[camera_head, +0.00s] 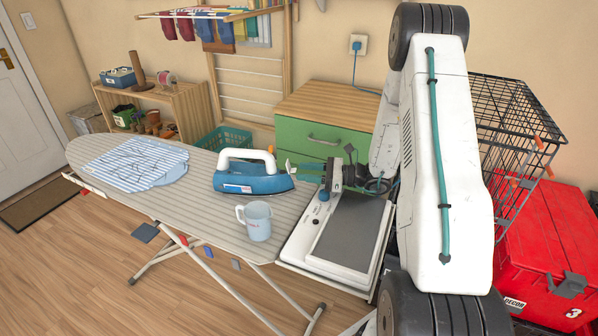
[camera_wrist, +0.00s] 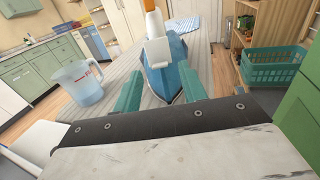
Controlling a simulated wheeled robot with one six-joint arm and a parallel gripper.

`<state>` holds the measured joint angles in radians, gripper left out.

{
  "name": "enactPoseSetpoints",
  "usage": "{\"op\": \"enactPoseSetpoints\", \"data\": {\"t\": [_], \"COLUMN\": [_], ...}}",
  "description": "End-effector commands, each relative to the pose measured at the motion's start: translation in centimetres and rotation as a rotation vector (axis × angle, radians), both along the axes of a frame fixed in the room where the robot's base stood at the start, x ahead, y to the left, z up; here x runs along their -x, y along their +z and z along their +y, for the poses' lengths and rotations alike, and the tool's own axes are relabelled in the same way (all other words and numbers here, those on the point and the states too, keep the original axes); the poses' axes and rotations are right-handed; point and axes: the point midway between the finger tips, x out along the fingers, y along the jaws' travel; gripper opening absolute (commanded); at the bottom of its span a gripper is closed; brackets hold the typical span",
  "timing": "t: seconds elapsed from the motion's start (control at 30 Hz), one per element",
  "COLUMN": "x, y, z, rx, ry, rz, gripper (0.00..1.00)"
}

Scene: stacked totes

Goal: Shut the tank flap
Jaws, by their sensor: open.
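A blue iron (camera_head: 252,178) with a white handle stands on the ironing board (camera_head: 205,205), its nose pointing right. In the wrist view the iron (camera_wrist: 164,82) is seen nose-on. A small white piece (camera_wrist: 158,52) at the front below the handle looks like the tank flap; I cannot tell how far it is raised. My gripper (camera_head: 296,170) is just right of the iron's nose. In the wrist view its two teal fingers (camera_wrist: 160,92) are apart, with the nose seen between them and nothing held. I cannot tell if they touch the iron.
A clear measuring jug (camera_head: 258,222) stands in front of the iron. A striped folded cloth (camera_head: 135,162) lies at the board's left.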

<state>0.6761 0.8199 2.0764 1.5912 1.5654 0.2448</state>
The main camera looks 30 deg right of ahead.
Motion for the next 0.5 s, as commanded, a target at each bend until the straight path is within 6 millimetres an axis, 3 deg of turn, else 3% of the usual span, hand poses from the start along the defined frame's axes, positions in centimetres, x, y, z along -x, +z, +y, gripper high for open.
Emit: {"op": "enactPoseSetpoints", "data": {"t": [0.2, 0.5], "x": [-1.4, -1.7], "y": [0.0, 0.1], "z": [1.7, 2.0], "rx": [0.000, 0.000], "ry": [0.002, 0.000], "rz": [0.000, 0.000], "gripper": [0.42, 0.42]}}
